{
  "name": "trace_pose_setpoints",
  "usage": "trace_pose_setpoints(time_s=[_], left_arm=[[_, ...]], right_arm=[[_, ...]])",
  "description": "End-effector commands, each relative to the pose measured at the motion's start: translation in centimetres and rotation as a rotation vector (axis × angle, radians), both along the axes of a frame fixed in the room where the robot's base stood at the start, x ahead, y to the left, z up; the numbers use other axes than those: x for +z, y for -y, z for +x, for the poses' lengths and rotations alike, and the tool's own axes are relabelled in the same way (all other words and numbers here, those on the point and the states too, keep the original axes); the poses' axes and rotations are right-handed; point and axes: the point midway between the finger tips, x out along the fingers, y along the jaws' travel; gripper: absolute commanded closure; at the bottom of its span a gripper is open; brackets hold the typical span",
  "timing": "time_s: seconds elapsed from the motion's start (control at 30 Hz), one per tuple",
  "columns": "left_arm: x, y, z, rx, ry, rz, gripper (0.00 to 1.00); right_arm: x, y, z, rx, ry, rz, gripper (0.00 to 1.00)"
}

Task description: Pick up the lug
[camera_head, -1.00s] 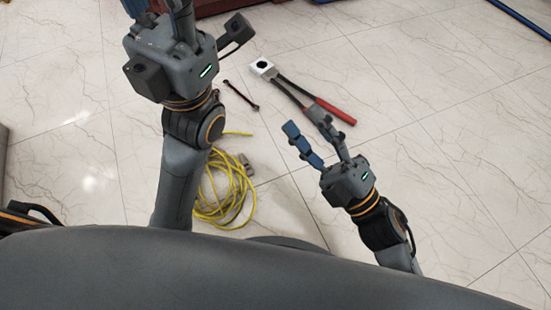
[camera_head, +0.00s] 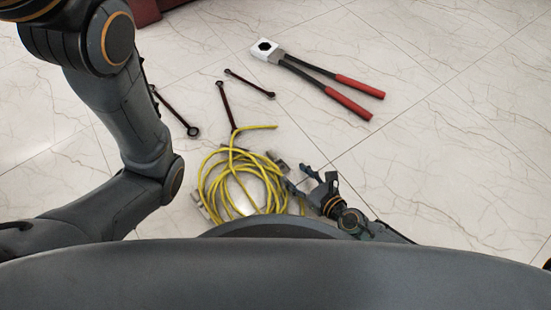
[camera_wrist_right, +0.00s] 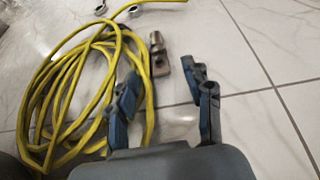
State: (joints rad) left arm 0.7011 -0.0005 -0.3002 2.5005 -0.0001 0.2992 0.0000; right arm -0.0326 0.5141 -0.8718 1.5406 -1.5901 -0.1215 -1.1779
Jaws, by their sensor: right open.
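The lug is a small grey-brown metal piece (camera_wrist_right: 158,56) lying on the floor at the right edge of the yellow cable coil in the right wrist view. In the head view it appears as a small grey piece (camera_head: 283,167) beside the coil. My right gripper (camera_head: 298,178) is low over the floor close to the lug. In the right wrist view its two blue fingers (camera_wrist_right: 162,84) are apart and empty, with the lug just beyond the gap between their tips. My left gripper is outside the head view; only its arm shows at the left.
The yellow cable coil (camera_head: 240,185) lies left of my right gripper. Several dark wrenches (camera_head: 250,84) lie beyond it. A red-handled crimping tool (camera_head: 310,74) lies further back. The tiled floor at right is clear.

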Motion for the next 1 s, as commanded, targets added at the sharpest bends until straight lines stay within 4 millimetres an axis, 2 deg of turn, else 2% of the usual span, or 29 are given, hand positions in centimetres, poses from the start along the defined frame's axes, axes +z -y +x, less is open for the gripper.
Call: trace_pose_setpoints(time_s=[0.27, 0.53, 0.83, 0.87, 1.0], left_arm=[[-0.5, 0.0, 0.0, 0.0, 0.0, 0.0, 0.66], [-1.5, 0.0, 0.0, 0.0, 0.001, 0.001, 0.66], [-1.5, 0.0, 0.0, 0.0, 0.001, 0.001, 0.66], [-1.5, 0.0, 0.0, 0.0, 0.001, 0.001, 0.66], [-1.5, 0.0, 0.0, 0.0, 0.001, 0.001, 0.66]], right_arm=[[-0.9, -1.5, 1.7, -0.001, 0.0, 0.002, 0.49], [-2.5, -3.8, 4.3, 0.0, -0.001, 0.003, 0.49], [-2.6, -4.2, 4.6, 0.0, -0.002, 0.002, 0.49], [-2.6, -4.2, 4.6, 0.0, -0.002, 0.002, 0.53], [-2.6, -4.1, 4.6, 0.0, -0.002, 0.002, 0.82]])
